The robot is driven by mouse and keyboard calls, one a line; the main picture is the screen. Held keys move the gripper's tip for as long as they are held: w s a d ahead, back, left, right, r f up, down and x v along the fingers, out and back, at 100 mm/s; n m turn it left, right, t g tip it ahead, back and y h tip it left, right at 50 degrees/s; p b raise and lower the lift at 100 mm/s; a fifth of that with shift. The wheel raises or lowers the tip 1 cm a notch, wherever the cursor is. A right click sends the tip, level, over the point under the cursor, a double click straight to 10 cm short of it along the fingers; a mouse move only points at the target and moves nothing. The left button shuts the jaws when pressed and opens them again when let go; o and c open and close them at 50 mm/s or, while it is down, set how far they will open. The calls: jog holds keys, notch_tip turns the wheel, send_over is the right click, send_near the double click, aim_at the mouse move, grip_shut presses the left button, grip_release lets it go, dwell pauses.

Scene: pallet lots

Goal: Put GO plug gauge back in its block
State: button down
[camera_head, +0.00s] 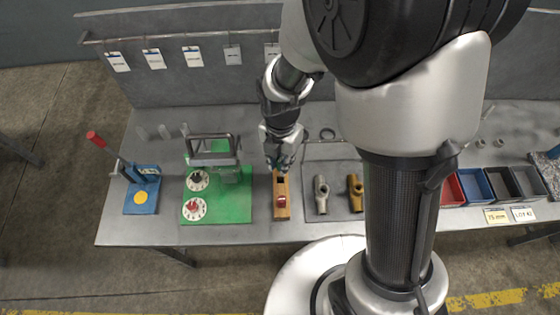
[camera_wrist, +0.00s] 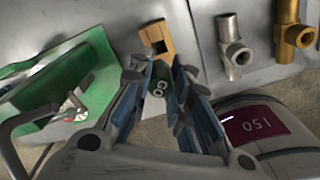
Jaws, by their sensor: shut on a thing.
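The wooden gauge block (camera_head: 281,212) lies on the bench between the green mat and the pipe fittings. A red part sits at its near end, and a dark opening is at its far end. My gripper (camera_head: 279,165) is over the block's far end.
A silver fitting (camera_head: 321,196) and a brass fitting (camera_head: 355,190) stand right of the block. The green mat (camera_head: 232,209) with a handled fixture and dials is on the left. Coloured bins (camera_head: 473,185) are at the right. The bench front edge is close to the block.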

jog(key=shift+f+b, duration=0.95)
jog(key=shift+f, duration=2.35)
jog(key=shift+f+b, duration=0.45)
jog(key=shift+f, duration=0.1)
jog(key=shift+f, duration=0.1)
jog(key=c, duration=1.5)
grip_release()
